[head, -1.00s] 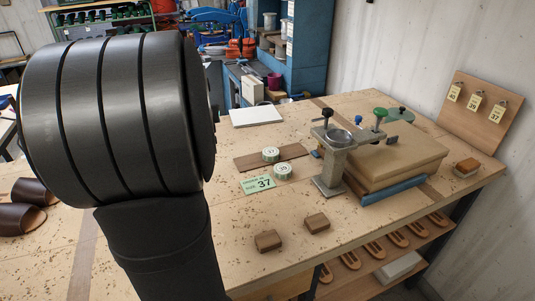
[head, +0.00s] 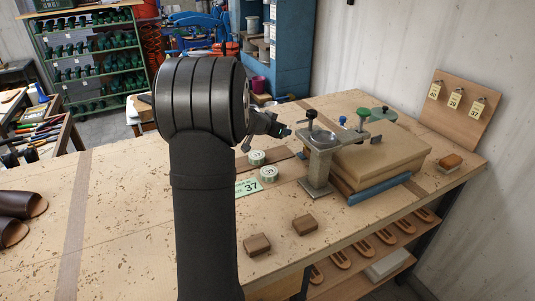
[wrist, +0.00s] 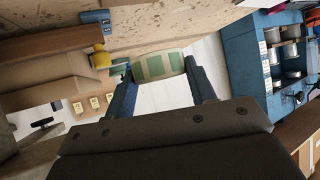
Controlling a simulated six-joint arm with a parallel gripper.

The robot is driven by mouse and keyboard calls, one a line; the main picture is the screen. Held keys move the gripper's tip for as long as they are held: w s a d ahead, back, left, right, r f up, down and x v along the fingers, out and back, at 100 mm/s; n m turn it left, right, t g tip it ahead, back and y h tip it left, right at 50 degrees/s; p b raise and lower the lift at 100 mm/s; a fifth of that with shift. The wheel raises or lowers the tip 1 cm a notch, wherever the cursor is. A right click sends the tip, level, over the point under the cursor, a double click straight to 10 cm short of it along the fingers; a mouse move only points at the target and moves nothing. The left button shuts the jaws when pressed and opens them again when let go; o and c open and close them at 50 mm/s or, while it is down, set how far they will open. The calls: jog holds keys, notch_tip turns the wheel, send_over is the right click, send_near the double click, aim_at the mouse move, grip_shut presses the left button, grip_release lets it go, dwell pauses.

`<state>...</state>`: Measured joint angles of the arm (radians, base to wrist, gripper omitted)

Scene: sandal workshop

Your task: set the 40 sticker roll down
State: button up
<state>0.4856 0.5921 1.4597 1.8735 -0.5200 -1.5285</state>
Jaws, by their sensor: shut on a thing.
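My gripper (wrist: 161,78) is shut on a roll with green and cream patches (wrist: 160,65), seen between the fingertips in the wrist view. Its number cannot be read. In the head view my gripper (head: 284,131) is small, just left of the metal press, at the far side of the bench, and the held roll is hard to make out. Two pale green sticker rolls, one farther back (head: 257,157) and one nearer (head: 269,174), stand on the bench beside a green card marked 37 (head: 248,187). A wooden strip (head: 288,153) lies behind them, partly hidden.
The metal press (head: 319,155) and stacked boards (head: 375,160) stand right of my gripper. Two brown blocks (head: 257,244) lie at the front.

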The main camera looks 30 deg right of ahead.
aim_at(276, 155)
notch_tip(276, 155, down, 8)
jog(key=shift+r, duration=0.15)
dwell(0.4)
jog(key=o, duration=1.1)
jog(key=shift+c, duration=0.2)
jog(key=shift+s+a+r, duration=0.1)
jog(key=shift+a+r, duration=0.1)
jog(key=shift+a, duration=0.1)
jog(key=v, duration=1.1)
jog(key=shift+a, duration=0.1)
